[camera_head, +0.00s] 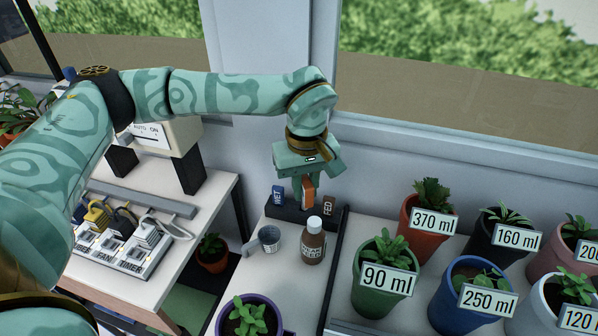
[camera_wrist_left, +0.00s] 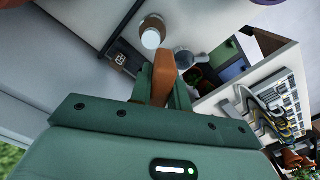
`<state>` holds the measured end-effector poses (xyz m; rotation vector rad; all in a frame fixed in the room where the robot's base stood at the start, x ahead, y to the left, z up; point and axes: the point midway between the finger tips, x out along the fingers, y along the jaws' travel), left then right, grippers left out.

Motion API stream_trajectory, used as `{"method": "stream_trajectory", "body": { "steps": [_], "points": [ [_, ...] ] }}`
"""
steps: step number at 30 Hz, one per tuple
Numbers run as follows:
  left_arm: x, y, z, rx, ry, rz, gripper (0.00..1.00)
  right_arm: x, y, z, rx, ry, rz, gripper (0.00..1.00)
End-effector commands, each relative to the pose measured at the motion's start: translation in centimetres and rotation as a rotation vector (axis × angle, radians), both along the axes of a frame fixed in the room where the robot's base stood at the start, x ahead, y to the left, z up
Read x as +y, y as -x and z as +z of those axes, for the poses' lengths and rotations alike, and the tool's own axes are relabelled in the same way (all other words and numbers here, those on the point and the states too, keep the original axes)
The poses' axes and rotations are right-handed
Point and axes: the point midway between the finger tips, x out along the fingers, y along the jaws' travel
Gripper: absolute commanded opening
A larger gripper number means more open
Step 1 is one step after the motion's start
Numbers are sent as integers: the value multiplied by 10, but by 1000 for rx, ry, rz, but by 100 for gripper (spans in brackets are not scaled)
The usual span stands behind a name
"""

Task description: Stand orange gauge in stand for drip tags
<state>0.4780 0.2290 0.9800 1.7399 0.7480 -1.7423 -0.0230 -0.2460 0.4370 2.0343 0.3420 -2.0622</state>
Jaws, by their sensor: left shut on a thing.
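The orange gauge (camera_head: 308,189) is upright between the fingers of my left gripper (camera_head: 305,184), which is shut on it. In the left wrist view the gauge (camera_wrist_left: 163,72) sticks out past the fingertips of the gripper (camera_wrist_left: 164,88). The dark stand for drip tags (camera_head: 288,212) is directly below, by the window wall. It holds a blue tag marked WET (camera_head: 277,195) at its left and a brown tag marked FED (camera_head: 329,204) at its right. The gauge lies between these tags; I cannot tell whether its lower end touches the stand. My right gripper is not in view.
A brown bottle with a white cap (camera_head: 313,242) stands just in front of the stand. A small grey measuring cup (camera_head: 269,239) is left of it. Several labelled pots, including a green one (camera_head: 381,284), fill the right side. A timer power strip (camera_head: 118,253) lies on the left table.

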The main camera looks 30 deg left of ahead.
Motion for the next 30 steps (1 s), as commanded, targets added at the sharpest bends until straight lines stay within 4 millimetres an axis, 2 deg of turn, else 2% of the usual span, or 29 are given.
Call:
{"method": "stream_trajectory", "body": {
  "steps": [1, 6, 9, 12, 16, 24, 29, 30],
  "points": [
    [6, -20, -19, 10, 2, 146, 3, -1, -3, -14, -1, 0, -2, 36],
    [29, -69, -46, 12, -1, 626, 3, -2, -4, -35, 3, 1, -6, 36],
    [41, -86, -57, 10, -2, 830, 3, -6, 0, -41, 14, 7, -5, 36],
    [48, -94, -64, 8, -1, 954, 3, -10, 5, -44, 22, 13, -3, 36],
    [52, -98, -65, 4, 0, 1012, 3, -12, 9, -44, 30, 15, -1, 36],
    [52, -98, -63, 3, 0, 1013, 3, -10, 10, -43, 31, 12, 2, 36],
    [50, -98, -59, -1, 2, 1014, 3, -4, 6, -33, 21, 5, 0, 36],
    [50, -98, -67, 2, 1, 1014, 3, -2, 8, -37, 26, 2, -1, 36]
  ]
}}
